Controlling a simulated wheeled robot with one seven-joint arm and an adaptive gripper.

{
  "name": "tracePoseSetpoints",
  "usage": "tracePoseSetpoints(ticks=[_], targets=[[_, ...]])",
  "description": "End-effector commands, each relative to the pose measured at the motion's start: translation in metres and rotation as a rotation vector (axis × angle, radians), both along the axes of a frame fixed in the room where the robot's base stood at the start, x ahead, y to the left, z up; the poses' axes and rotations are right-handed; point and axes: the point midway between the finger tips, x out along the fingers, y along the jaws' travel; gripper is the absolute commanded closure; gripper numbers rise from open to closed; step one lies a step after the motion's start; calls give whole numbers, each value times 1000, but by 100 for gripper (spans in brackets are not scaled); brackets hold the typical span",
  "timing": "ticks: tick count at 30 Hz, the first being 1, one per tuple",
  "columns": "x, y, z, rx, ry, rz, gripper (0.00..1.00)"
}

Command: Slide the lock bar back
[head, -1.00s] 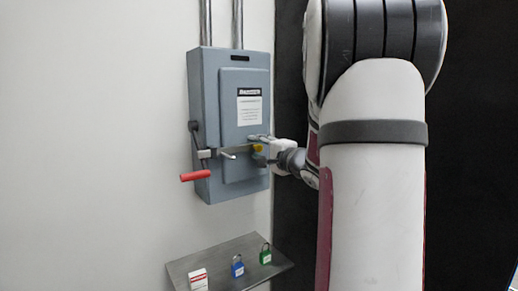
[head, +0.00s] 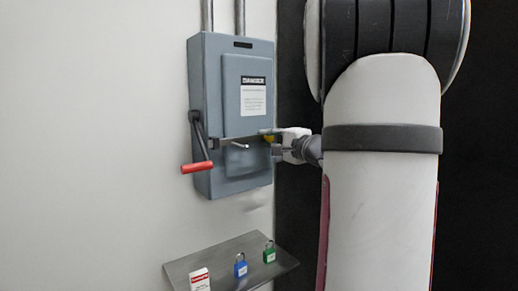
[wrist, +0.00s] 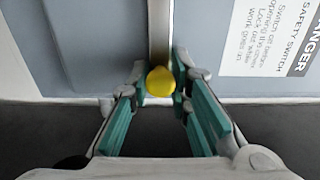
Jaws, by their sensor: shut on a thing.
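The grey safety switch box (head: 208,90) hangs on the wall. The metal lock bar (wrist: 160,35) runs up the wrist view and ends in a yellow knob (wrist: 160,82). My gripper (head: 272,141) is at the box's right edge, shut on the yellow knob, with a teal-padded finger on each side of it in the wrist view. In the head view the knob (head: 268,138) is partly hidden by my fingers.
A lever with a red grip (head: 196,167) sits on the box's left side, pointing down. A metal shelf (head: 225,258) below carries a blue padlock (head: 240,267), a green padlock (head: 269,254) and a red-white tag (head: 200,280).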

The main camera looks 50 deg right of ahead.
Motion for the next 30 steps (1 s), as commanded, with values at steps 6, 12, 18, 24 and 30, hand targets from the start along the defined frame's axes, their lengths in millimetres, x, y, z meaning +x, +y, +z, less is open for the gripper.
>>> tracePoseSetpoints(ticks=[6, 12, 18, 24, 30], targets=[[3, -4, 2, -8, -8, 13, 100], [-3, -8, 4, -6, -3, 10, 100], [-5, -9, 4, -4, -2, 5, 100], [-7, -11, 4, -2, -1, 2, 62], [-6, -10, 2, -1, 1, 3, 61]])
